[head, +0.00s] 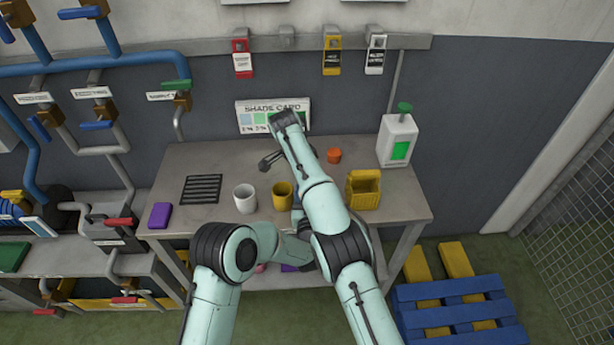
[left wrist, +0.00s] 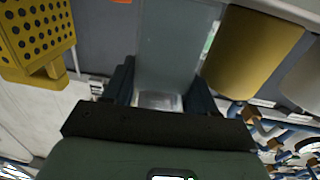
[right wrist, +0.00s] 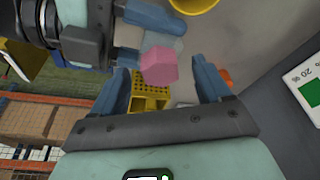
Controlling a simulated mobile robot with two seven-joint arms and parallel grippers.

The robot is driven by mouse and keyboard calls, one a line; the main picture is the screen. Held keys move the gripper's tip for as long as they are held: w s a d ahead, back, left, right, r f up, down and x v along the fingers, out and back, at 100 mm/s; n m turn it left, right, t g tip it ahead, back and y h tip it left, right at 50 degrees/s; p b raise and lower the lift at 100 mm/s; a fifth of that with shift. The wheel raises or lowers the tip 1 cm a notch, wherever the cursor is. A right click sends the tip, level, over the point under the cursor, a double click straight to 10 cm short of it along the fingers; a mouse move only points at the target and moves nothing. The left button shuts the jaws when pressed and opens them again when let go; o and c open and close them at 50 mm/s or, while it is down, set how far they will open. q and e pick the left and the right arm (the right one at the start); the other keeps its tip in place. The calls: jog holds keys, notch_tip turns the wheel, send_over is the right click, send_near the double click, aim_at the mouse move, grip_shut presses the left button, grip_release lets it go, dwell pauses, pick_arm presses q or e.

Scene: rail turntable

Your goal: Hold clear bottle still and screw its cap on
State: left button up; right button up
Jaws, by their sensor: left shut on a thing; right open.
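My left gripper (left wrist: 165,100) is shut on the clear bottle (left wrist: 178,45), whose see-through body stands between its fingers in the left wrist view. In the right wrist view part of the clear bottle (right wrist: 180,45) shows behind a pink six-sided cap (right wrist: 158,66). The cap lies between the spread fingers of my right gripper (right wrist: 170,88), with a gap to each finger. Whether the cap touches the bottle's neck I cannot tell. In the head view my right arm hides the bottle and the left gripper.
A black grate (head: 201,189) and purple block (head: 160,215) lie left. A shade card (head: 272,116) stands behind.

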jog(key=n, duration=0.2)
jog(key=n+t+y, duration=0.1)
jog(key=n, duration=0.2)
jog(key=shift+s+d, duration=0.1)
jog(key=shift+s, duration=0.1)
jog(key=n, duration=0.3)
jog(key=shift+d+y, duration=0.15)
jog(key=shift+y, duration=0.15)
jog(key=n+y, duration=0.1)
jog(key=n, duration=0.3)
jog(key=shift+t, duration=0.4)
jog(key=c, duration=1.3)
jog(key=m+h, duration=0.1)
jog(key=m, duration=0.3)
jog(key=shift+m, duration=0.3)
jog(key=shift+c, duration=0.2)
jog(key=o, duration=1.3)
jog(key=shift+c, duration=0.2)
